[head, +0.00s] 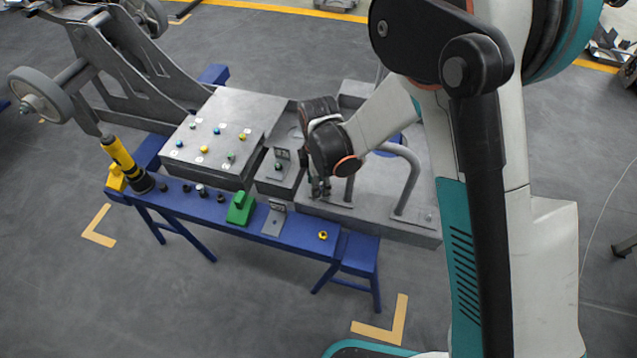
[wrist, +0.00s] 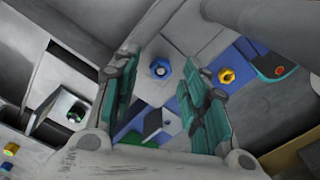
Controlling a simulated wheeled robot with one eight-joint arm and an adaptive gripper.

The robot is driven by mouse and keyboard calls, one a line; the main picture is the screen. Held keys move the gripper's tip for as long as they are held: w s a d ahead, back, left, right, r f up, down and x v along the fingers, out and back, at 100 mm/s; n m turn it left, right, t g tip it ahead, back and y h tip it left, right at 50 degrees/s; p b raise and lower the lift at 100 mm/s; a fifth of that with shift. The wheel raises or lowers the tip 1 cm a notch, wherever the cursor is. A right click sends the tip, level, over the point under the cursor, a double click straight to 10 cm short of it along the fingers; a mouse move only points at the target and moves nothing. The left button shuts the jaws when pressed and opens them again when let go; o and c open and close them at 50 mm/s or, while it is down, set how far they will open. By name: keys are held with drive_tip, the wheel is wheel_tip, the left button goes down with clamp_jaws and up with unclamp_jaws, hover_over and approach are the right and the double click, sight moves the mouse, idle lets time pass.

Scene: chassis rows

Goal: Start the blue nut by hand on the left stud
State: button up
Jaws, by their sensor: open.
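A blue hex nut (wrist: 160,70) shows in the wrist view between my open fingers, on a grey plate (wrist: 190,40) of the chassis. A round grey stud end shows in its middle; how far the nut is threaded I cannot tell. My gripper (wrist: 158,84) is open, with its teal fingers on either side of the nut and apart from it. In the head view my gripper (head: 319,190) points down over the chassis near the bench, and this nut is not clearly visible there. A green nut (wrist: 75,113) is on a bracket at the left of the wrist view.
A blue bench (head: 300,230) stands along the chassis, carrying a yellow nut (head: 323,236), a grey bracket (head: 275,218), a green block (head: 240,208) and a yellow-black tool (head: 120,155). A grey tray (head: 175,152) holds several coloured nuts. A bent tube (head: 412,175) rises right of my gripper.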

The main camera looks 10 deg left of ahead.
wheel_tip(320, 180, up, 12)
idle(0.5)
drive_tip(key=shift+f, duration=0.1)
